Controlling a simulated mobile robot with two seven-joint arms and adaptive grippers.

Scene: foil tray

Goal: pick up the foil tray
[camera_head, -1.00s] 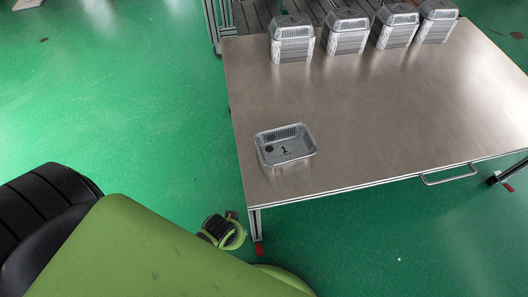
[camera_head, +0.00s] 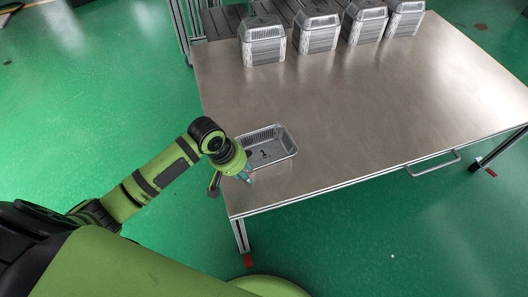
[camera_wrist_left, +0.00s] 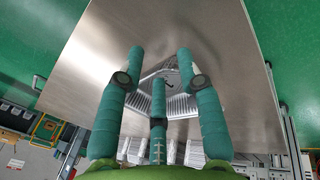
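The foil tray (camera_head: 285,139) is a single silver rectangular tray marked with a 1, upright near the table's front left corner. My left gripper (camera_head: 246,176) is at the tray's left side, over the table's left edge. The wrist and fingers hide part of the tray's left end. In the left wrist view, its teal fingers (camera_wrist_left: 160,62) are spread apart with nothing between the tips. The tray (camera_wrist_left: 181,104) shows beyond the fingers there, partly hidden by them. Whether a finger touches the tray, I cannot tell. My right gripper is not in view.
The metal table (camera_head: 350,110) is bare around and right of the tray. Several tall stacks of foil trays (camera_head: 263,46) stand along its back edge. A handle (camera_head: 433,163) sticks out from the front edge. The green floor (camera_head: 90,110) is open to the left.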

